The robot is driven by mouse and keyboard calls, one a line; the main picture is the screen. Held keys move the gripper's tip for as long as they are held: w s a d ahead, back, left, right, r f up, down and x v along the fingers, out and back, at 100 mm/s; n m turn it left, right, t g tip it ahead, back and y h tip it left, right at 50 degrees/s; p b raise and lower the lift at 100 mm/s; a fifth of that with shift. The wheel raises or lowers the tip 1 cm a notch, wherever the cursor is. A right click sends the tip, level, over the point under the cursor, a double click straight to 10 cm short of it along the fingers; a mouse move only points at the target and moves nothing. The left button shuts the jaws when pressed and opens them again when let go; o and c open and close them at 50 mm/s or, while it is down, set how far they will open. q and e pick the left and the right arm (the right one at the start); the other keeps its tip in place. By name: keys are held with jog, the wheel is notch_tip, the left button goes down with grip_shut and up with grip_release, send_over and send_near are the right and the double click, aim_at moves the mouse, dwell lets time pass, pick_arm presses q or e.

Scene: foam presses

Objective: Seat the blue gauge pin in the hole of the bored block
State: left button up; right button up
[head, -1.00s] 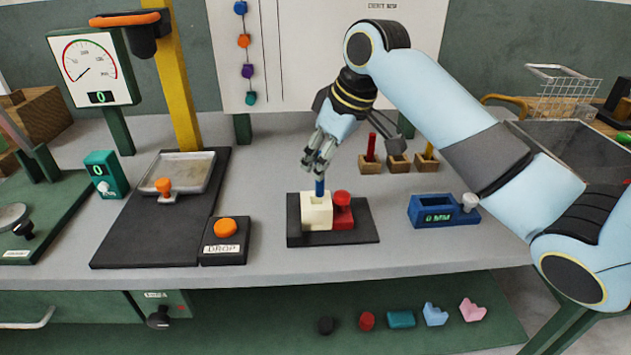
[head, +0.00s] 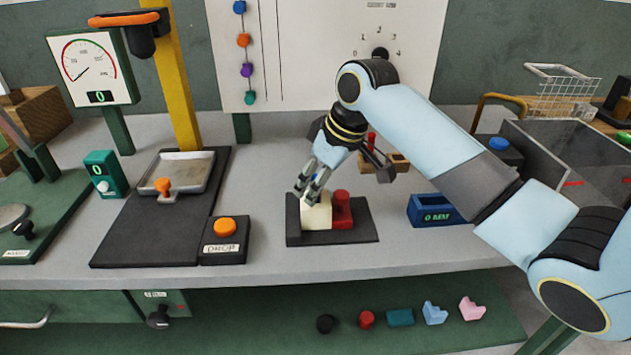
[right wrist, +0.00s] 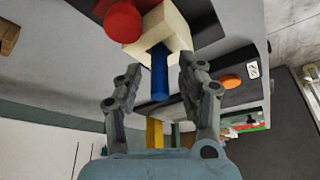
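The cream bored block (head: 317,217) sits on a dark base plate (head: 357,232) beside a red piece with a round knob (head: 341,198). In the right wrist view, the blue gauge pin (right wrist: 160,72) stands in the opening of the bored block (right wrist: 167,27), and a good length of it sticks out. My right gripper (head: 306,194) is over the block. In the right wrist view its two fingers are apart, one on each side of the pin, with gaps. My left gripper is not in view.
A blue gauge with a digital display (head: 432,212) stands right of the plate. An orange-button box (head: 225,229) stands to the left. Small wooden holders (head: 398,161) are behind my right gripper. Bare bench lies in front of the plate.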

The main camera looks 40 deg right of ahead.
jog(key=shift+r, duration=0.1)
jog(key=v, duration=1.2)
